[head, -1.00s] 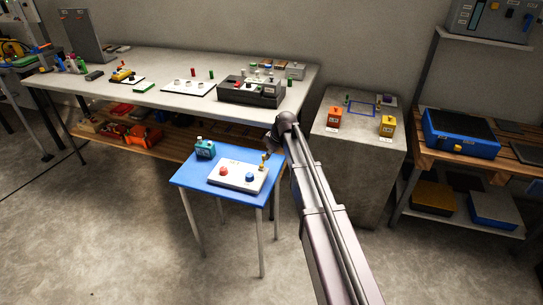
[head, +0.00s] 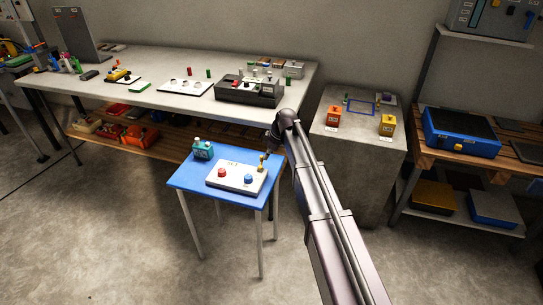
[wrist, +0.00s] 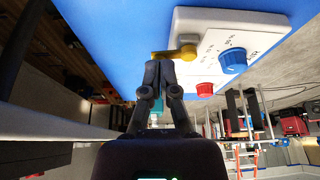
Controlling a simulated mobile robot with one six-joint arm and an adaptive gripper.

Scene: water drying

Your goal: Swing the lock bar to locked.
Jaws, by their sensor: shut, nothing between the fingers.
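A white panel (head: 235,178) lies on a small blue table (head: 196,180). It carries a red knob (head: 222,173) and a blue knob (head: 248,178), both also visible in the wrist view. The yellow lock bar (head: 262,162) is at the panel's far right corner. In the wrist view the lock bar (wrist: 170,54) reaches out past the panel edge over the blue top. My gripper (wrist: 159,66) is shut and empty, its fingertips right by the bar; I cannot tell if they touch it. In the head view my gripper (head: 267,152) is small beside the bar.
A teal bottle-like object (head: 203,150) stands at the table's back left corner. A long grey workbench (head: 150,90) stands behind, and a concrete block (head: 350,150) with orange and yellow boxes stands to the right. The floor in front is clear.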

